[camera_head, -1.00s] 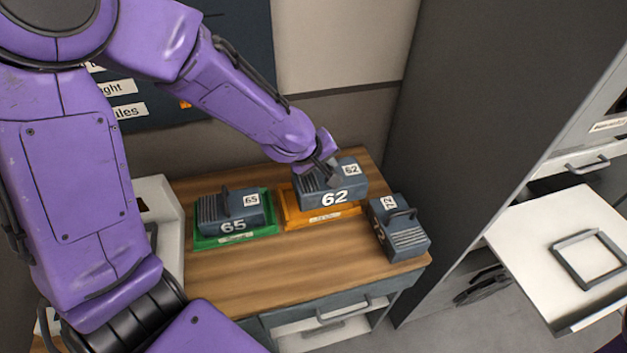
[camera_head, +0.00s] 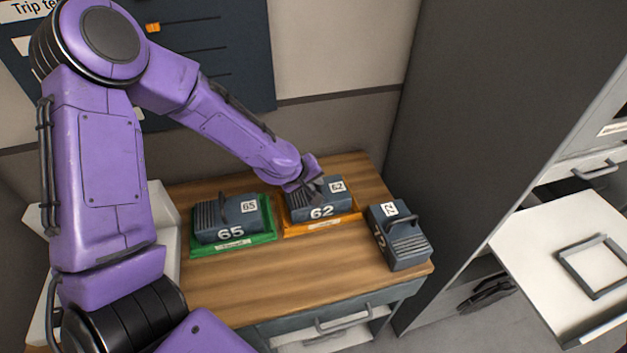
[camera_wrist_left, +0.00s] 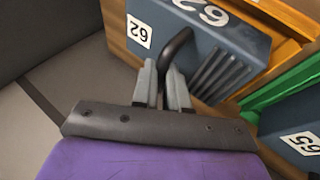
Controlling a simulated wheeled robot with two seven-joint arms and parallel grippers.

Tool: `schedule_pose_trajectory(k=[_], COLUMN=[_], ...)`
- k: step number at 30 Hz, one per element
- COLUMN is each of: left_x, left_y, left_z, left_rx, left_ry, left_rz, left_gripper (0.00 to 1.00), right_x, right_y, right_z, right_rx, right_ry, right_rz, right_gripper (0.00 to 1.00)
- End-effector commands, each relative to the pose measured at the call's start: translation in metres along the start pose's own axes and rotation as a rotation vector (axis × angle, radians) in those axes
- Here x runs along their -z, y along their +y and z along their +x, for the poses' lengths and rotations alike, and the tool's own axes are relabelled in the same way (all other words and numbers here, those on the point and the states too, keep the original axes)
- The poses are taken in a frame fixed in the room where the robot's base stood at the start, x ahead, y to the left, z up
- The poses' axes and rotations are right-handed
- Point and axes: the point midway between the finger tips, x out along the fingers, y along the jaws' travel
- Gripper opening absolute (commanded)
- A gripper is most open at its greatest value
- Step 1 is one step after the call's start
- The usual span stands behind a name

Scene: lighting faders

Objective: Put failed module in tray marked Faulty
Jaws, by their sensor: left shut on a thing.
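The dark blue module 62 (camera_head: 321,205) sits in or just over the orange tray (camera_head: 345,222), whose small label is too blurred to read. My left gripper (camera_head: 312,188) is shut on the module's black handle, which shows between the fingers in the left wrist view (camera_wrist_left: 175,47). Module 65 (camera_head: 231,217) sits in the green tray (camera_head: 268,236) to the left. Module 72 (camera_head: 405,245) stands on bare wood near the table's right end. Which module failed is not shown. My right gripper is out of view.
The wooden table (camera_head: 270,282) is clear along its front. A grey cabinet wall (camera_head: 455,110) rises at its right. An open white drawer (camera_head: 535,240) with a square frame (camera_head: 595,265) lies farther right.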

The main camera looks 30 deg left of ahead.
Motion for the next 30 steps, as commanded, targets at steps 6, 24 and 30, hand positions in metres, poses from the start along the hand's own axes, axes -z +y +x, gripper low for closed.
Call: schedule_pose_trajectory(k=[6, 24, 30], left_x=[-0.001, 0.002, 0.003], left_y=[-0.001, 0.004, 0.005], left_z=[0.002, -0.080, -0.117], left_rx=[0.000, -0.004, 0.001], left_ry=[0.000, 0.005, -0.002], left_rz=[-0.001, 0.004, -0.004], left_gripper=[0.39, 0.39, 0.39], right_x=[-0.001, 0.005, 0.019], right_y=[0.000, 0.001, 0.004], right_z=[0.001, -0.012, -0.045], right_rx=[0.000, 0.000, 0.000], right_ry=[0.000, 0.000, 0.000], right_rz=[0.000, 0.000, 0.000], right_gripper=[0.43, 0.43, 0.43])
